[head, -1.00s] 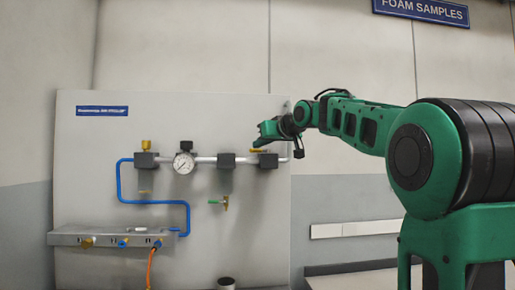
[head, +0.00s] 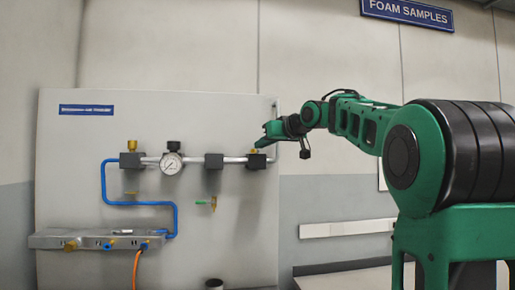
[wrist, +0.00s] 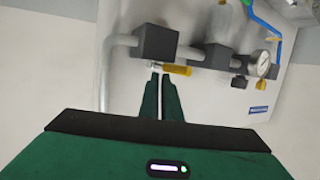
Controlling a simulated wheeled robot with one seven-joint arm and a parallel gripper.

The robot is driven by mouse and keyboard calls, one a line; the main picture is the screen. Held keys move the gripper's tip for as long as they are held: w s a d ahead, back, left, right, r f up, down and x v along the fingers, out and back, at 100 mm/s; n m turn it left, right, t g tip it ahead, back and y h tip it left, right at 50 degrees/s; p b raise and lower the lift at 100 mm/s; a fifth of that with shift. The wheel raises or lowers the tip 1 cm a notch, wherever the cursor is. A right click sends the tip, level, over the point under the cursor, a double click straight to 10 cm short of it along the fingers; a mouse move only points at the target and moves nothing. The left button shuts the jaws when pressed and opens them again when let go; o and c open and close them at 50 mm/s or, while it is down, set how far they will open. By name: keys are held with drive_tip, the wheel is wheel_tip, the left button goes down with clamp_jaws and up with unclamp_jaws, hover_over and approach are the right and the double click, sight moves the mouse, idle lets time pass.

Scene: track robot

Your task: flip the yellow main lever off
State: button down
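The yellow main lever (wrist: 177,70) sits at a dark valve block (wrist: 155,43) on the pipe and points to the right in the wrist view. In the head view only a small yellow part of the lever (head: 253,150) shows by the rightmost block (head: 256,161). My gripper (wrist: 160,76) has its two green fingers close together, with only a thin gap and nothing seen between them. The tips appear just beside the lever, near its pivot end; contact cannot be told. In the head view my gripper (head: 261,143) is at the lever, in front of the board.
A manifold shelf (head: 45,241) juts out at lower left.

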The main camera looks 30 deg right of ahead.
drive_tip(key=shift+w+d+f, duration=0.1)
drive_tip(key=shift+d+f, duration=0.1)
drive_tip(key=r, duration=0.1)
drive_tip(key=w+a+r, duration=0.1)
drive_tip(key=a+r, duration=0.1)
drive_tip(key=shift+w+a+r, duration=0.2)
drive_tip(key=shift+w+r, duration=0.1)
drive_tip(key=shift+r, duration=0.05)
drive_tip(key=s+d+r, duration=0.2)
drive_tip(key=s+d, duration=0.4)
drive_tip(key=d, duration=0.2)
drive_tip(key=shift+r, duration=0.15)
drive_tip(key=shift+d, duration=0.1)
